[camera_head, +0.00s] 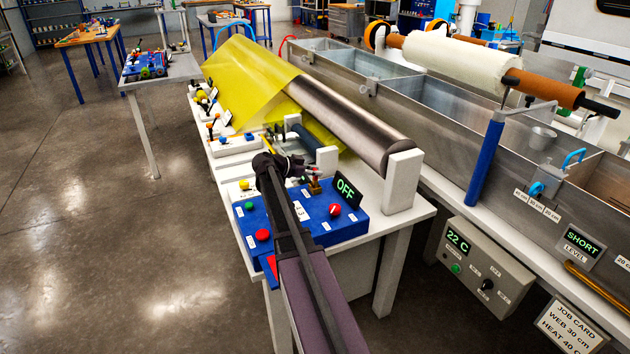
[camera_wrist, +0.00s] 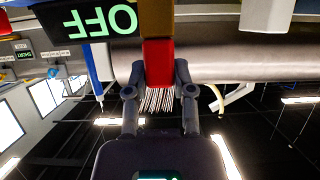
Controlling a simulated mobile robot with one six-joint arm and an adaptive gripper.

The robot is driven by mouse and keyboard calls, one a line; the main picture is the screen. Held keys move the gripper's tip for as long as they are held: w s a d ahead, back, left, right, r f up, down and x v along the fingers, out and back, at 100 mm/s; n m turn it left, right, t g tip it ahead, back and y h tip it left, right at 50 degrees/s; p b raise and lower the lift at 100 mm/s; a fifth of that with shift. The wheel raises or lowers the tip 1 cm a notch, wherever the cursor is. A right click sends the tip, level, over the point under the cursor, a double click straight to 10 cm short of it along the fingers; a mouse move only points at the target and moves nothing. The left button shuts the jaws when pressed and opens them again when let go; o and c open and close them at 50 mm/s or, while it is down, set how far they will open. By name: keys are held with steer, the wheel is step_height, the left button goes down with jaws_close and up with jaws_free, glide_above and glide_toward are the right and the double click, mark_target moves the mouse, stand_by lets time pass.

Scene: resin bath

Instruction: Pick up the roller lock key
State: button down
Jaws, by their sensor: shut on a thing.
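The roller lock key (camera_wrist: 158,68) appears in the wrist view as a red block between my fingertips. An ochre-yellow part (camera_wrist: 157,18) lies directly beyond it; whether the two are joined or only touching is unclear. My gripper (camera_wrist: 158,78) is shut on the red block, one finger on each side. In the head view my gripper (camera_head: 298,170) is low over the back of the blue control box (camera_head: 288,222), beside a small brass-coloured post (camera_head: 314,185). The key is too small and covered there to make out clearly.
An OFF display (camera_head: 346,189) stands close to the right of my gripper. A large steel roller (camera_head: 345,120) with yellow film (camera_head: 245,80) lies behind. A white roller support (camera_head: 402,180) stands at right. Red (camera_head: 262,235) and green (camera_head: 250,206) buttons sit on the box.

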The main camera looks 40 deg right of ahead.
steer(key=shift+r, duration=0.15)
step_height(320, 180, up, 4)
steer(key=p, duration=0.4)
steer(key=shift+f, duration=0.2)
steer(key=s+a, duration=0.3)
steer(key=s, duration=0.4)
steer(key=s+a+r+p, duration=0.1)
steer(key=s+a, duration=0.3)
steer(key=s, duration=0.3)
steer(key=shift+a, duration=0.3)
